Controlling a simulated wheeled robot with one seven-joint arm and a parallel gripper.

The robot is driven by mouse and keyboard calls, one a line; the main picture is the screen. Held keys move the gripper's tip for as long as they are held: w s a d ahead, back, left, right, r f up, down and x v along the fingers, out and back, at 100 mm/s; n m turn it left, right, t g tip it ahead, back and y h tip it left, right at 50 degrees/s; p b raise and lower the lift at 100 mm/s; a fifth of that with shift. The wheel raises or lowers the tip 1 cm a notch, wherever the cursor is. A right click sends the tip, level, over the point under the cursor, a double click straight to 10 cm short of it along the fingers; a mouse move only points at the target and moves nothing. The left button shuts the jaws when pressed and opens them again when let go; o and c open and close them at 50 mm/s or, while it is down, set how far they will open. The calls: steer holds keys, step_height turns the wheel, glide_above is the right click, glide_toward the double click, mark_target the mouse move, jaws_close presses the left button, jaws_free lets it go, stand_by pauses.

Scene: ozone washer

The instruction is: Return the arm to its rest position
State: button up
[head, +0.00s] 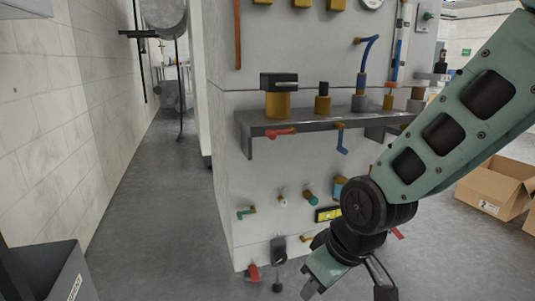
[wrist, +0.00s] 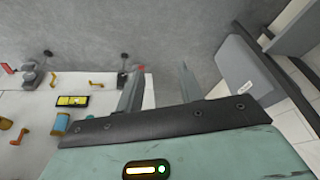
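My gripper (head: 348,291) hangs low at the bottom of the head view, in front of the lower part of the washer panel. My green arm comes down to it from the upper right. In the wrist view my gripper (wrist: 160,72) has its two dark fingers apart with nothing held between them. Grey floor and the edge of the white panel show behind the fingers.
The white washer panel (head: 225,165) carries valves, a yellow label and a grey shelf (head: 262,125). A cardboard box (head: 492,190) stands on the floor at right. A grey bin (head: 55,275) is at lower left. The floor between bin and panel (head: 160,210) is clear.

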steer(key=s+d+r+g+h+p, duration=0.1)
steer(key=s+d+r, duration=0.2)
steer(key=s, duration=0.5)
steer(key=s+d+r+g+h+p, duration=0.1)
steer(key=s+d+r+g, duration=0.15)
steer(key=s, duration=0.55)
step_height(320, 180, up, 38)
steer(key=p, duration=3.7)
steer(key=shift+w+a+t, duration=0.15)
steer(key=shift+a+t, duration=0.1)
steer(key=shift+t, duration=0.2)
